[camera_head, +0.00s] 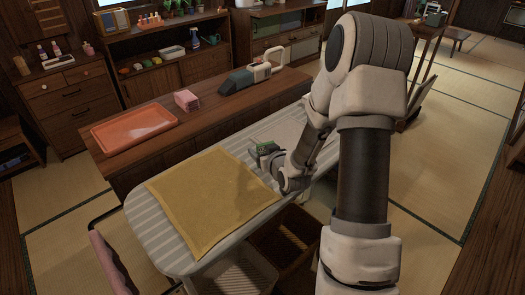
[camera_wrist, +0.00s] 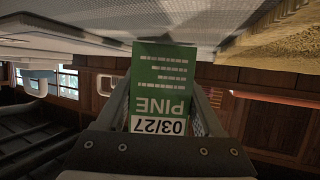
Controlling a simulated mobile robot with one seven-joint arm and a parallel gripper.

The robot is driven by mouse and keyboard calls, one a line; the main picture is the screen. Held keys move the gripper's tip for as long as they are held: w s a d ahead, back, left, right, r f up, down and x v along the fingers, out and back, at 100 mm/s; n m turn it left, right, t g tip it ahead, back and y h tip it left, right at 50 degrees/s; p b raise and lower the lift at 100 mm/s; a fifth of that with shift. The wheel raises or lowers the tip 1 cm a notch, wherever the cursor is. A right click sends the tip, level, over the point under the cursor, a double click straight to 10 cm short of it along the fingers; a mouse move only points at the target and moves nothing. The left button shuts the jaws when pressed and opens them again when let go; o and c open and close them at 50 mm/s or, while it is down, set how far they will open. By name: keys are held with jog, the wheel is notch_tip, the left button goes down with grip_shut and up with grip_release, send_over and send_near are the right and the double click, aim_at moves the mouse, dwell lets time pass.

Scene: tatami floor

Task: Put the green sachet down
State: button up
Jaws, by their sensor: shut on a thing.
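The green sachet (camera_head: 265,148) is held at the end of my arm, over or against the striped ironing board near the right edge of the yellow cloth. The picture there looks upside down, with the board surface (camera_wrist: 150,25) along the top and close to the sachet's end. I cannot tell whether the sachet touches the board. In the head view my gripper (camera_head: 272,165) is partly hidden by my arm.
Behind is a wooden counter with an orange tray (camera_head: 133,127), a pink box (camera_head: 187,100) and a grey handheld vacuum (camera_head: 240,80). Baskets (camera_head: 232,275) sit below the board.

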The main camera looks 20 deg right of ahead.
jog(key=shift+f+b, duration=0.25)
jog(key=shift+b, duration=0.05)
jog(key=o, duration=1.5)
jog(key=shift+r, duration=0.1)
jog(key=shift+c, duration=0.2)
